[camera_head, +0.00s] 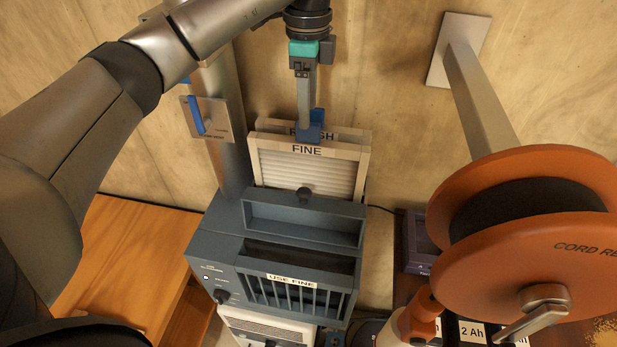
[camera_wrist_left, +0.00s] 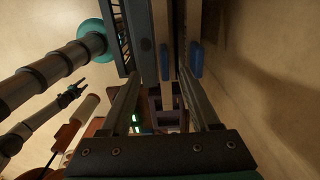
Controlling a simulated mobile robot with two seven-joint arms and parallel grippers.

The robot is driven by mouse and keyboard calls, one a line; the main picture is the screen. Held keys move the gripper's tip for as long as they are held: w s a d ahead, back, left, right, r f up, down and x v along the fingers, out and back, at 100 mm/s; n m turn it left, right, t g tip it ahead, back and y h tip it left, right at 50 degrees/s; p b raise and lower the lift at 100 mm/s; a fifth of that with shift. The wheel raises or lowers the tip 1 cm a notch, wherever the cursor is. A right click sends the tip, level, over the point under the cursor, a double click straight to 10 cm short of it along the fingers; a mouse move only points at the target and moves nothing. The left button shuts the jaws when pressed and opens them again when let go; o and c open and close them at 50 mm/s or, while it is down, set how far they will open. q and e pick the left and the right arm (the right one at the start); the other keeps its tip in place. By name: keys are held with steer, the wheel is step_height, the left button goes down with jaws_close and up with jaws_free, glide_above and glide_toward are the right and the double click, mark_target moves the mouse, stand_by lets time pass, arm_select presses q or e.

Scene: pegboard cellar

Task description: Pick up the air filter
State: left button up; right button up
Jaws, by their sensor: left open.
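The air filter marked FINE (camera_head: 308,170) has a pale frame and white pleats and stands upright in the head view. A second filter, marked ROUGH (camera_head: 350,133), stands just behind it, mostly hidden. My left gripper (camera_head: 312,125) points down at their top edges and is open, its blue fingertips one before the other. They overlap the top of the FINE frame; whether they touch it I cannot tell. In the left wrist view the blue tips (camera_wrist_left: 181,61) lie close beside pale frame edges.
A blue-grey unit (camera_head: 215,262) marked USE FINE, with an open slot and a grille, stands in front of the filters. A large orange cord reel (camera_head: 520,265) crowds the right. A metal post and switch plate (camera_head: 207,117) stand left. A wooden top (camera_head: 120,255) at left is clear.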

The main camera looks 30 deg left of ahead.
mark_target(308, 141)
arm_select(q)
step_height(308, 141, down, 4)
steer(key=shift+r, duration=0.25)
steer(key=f, duration=0.1)
steer(key=f+p, duration=0.1)
steer(key=f, duration=0.1)
steer(key=shift+w+a+f+p, duration=0.15)
steer(key=shift+w+f+p, duration=0.1)
steer(key=shift+f+p, duration=0.1)
steer(key=shift+f, duration=0.6)
jaws_close()
arm_select(e)
steer(key=shift+w+r, duration=0.3)
steer(key=shift+r, duration=0.2)
steer(key=shift+w+r, duration=0.3)
steer(key=shift+r, duration=0.2)
